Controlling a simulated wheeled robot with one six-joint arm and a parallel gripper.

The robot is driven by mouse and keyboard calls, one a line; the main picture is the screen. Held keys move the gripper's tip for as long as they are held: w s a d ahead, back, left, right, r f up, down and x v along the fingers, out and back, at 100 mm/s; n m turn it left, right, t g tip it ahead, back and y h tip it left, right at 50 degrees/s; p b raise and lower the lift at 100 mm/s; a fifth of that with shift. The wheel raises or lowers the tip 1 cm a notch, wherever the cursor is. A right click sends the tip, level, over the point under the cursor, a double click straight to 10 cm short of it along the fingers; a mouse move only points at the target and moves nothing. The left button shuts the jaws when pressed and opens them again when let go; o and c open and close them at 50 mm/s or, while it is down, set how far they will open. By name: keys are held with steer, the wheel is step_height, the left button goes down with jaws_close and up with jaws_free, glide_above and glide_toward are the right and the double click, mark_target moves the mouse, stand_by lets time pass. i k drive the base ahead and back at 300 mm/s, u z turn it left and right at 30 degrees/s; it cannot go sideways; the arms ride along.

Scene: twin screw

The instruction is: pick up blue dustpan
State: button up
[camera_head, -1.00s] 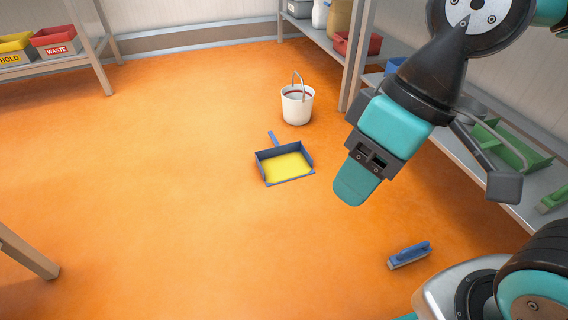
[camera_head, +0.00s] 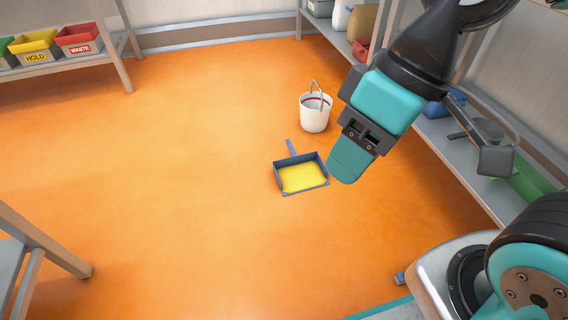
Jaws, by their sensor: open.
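The blue dustpan (camera_head: 283,187) lies on the orange floor near the middle of the view. Its short blue handle (camera_head: 291,147) points away from me, and its pan holds something yellow (camera_head: 304,177). My gripper (camera_head: 347,165) is teal and dark grey and hangs on my arm at the right. It appears right of the dustpan in the picture and higher than the floor, apart from it. The jaws are open, though their gap is mostly hidden from this angle, and I see nothing between them.
A white bucket (camera_head: 314,117) with a raised handle stands behind the dustpan. Shelves (camera_head: 467,172) line the right side, another shelf (camera_head: 75,60) with bins is at the back left. A table-like frame (camera_head: 40,245) is at the left. Open floor lies left.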

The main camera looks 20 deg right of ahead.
mark_target(296, 173)
steer(key=u, duration=0.45)
steer(key=i, duration=1.6)
